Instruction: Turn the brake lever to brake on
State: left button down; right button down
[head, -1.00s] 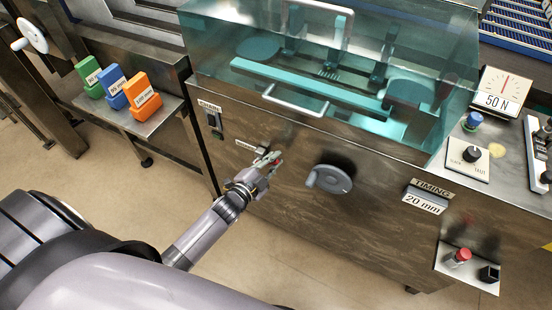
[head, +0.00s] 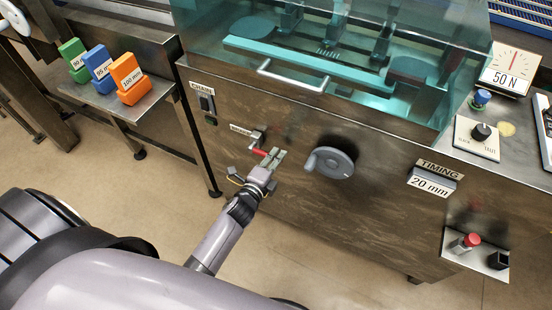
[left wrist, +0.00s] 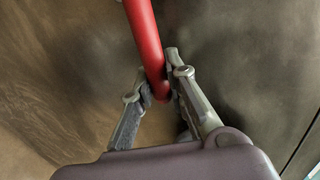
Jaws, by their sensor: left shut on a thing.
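The brake lever (head: 259,152) is a short red handle on the front panel of the steel machine, just below a small label (head: 241,130). In the left wrist view the red lever (left wrist: 146,38) comes down from the top, and its lower end lies between the fingers. My left gripper (head: 273,157) is at the lever in the head view. In the left wrist view its fingers (left wrist: 155,82) are closed around the lever's end. The lever's pivot is small and hard to make out. My right gripper is not in view.
A grey handwheel (head: 332,163) sits on the panel to the right of the gripper. A chain switch (head: 206,102) is at the upper left. A clear guard with a metal handle (head: 292,76) is above. Coloured blocks (head: 127,78) stand on a side shelf.

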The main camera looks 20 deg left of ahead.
pick_arm(q)
jog(key=shift+f, duration=0.15)
dwell(0.3)
jog(key=c, duration=1.7)
grip_release()
jog(key=shift+o, duration=0.8)
jog(key=shift+s, duration=0.1)
jog(key=s+r, duration=0.2)
jog(key=s, duration=0.9)
jog(key=shift+s+a+r, duration=0.2)
jog(key=shift+s, duration=0.15)
